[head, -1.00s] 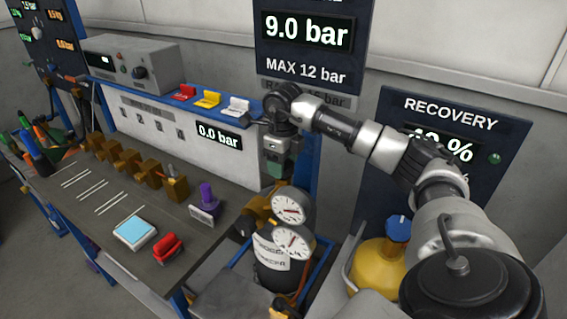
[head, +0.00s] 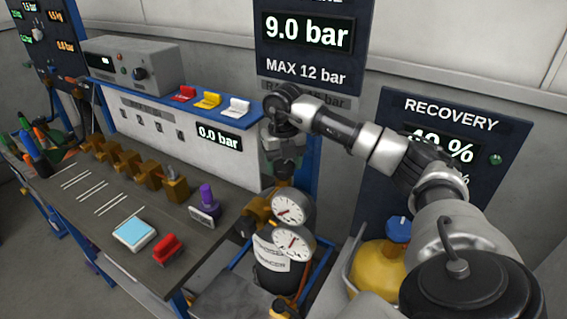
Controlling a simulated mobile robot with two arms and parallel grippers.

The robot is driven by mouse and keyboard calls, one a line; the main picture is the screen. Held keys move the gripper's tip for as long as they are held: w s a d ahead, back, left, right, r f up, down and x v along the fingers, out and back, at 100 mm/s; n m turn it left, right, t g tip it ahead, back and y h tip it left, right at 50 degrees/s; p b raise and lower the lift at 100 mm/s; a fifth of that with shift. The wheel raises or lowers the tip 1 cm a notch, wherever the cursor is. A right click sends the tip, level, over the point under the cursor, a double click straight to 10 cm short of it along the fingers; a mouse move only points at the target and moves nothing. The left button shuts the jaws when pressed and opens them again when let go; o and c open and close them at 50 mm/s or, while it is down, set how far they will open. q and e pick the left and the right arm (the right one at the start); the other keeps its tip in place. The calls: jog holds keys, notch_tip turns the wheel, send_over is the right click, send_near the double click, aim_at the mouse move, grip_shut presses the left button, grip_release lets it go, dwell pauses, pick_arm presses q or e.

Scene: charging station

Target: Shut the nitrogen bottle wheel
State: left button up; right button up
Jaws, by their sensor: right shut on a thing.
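The nitrogen bottle (head: 272,278) is a dark cylinder with a white label, standing right of the bench. Two round gauges (head: 293,208) with red needles and brass fittings (head: 257,207) sit at its top. My right arm reaches in from the right, and my right gripper (head: 284,176) points down just above and behind the upper gauge. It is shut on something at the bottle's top. The bottle wheel is not clearly visible; the gripper and gauges cover that spot. My left gripper is out of view.
A blue-framed bench (head: 75,215) with brass fittings, a red clip and a cyan-topped block is at left. The panel above reads 9.0 bar (head: 307,32), the bench display 0.0 bar (head: 220,137). A yellow bottle (head: 375,268) with a blue knob stands under my right arm.

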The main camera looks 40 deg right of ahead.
aim_at(283, 165)
jog(key=shift+d+r+m, duration=0.1)
jog(key=shift+m, duration=0.2)
jog(key=o, duration=0.9)
jog(key=shift+r+b, duration=0.55)
jog(key=shift+r, duration=4.8)
